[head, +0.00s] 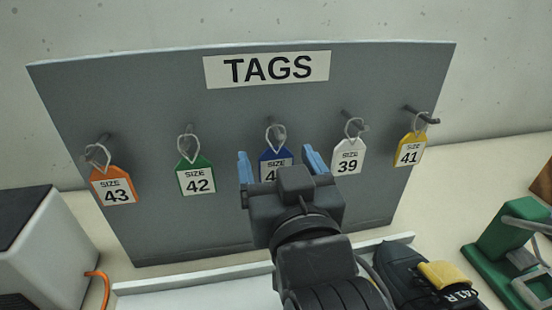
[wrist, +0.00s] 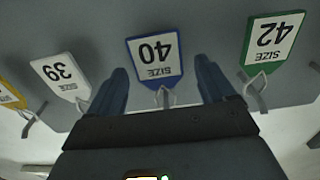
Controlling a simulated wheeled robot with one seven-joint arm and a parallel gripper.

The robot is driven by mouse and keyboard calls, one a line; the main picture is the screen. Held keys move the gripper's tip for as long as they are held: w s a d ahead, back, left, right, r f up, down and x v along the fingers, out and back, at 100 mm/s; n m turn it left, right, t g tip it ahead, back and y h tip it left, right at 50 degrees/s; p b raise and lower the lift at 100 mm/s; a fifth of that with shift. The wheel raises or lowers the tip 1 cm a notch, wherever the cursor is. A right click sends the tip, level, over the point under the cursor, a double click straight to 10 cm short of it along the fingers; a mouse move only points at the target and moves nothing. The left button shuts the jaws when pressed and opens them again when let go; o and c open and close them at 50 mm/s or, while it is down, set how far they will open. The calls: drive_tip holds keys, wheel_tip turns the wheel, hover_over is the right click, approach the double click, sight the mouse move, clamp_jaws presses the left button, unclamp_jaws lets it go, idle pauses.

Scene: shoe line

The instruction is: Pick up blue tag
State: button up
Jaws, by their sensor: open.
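The blue tag (head: 276,160) hangs by a pale loop from a peg on the grey board, in the middle of the row. In the head view my gripper hides its lower part. In the wrist view the blue tag (wrist: 154,58) shows upside down, reading SIZE 40. My gripper (head: 279,163) is open, with one blue finger on each side of the tag. In the wrist view the fingers of my gripper (wrist: 160,80) also stand left and right of the tag, with gaps, and nothing is held.
A white size 39 tag (head: 347,157) hangs to the right and a green size 42 tag (head: 196,178) to the left. An orange tag (head: 113,186) and a yellow tag (head: 410,150) hang at the outer pegs. A dark shoe (head: 423,284) lies below at right.

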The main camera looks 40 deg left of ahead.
drive_tip(key=shift+c, duration=0.4)
drive_tip(key=c, duration=1)
drive_tip(key=shift+c, duration=0.2)
drive_tip(key=shift+r, duration=0.45)
drive_tip(key=p+v, duration=0.4)
drive_tip(key=v, duration=1.4)
drive_tip(key=shift+r+p, duration=0.35)
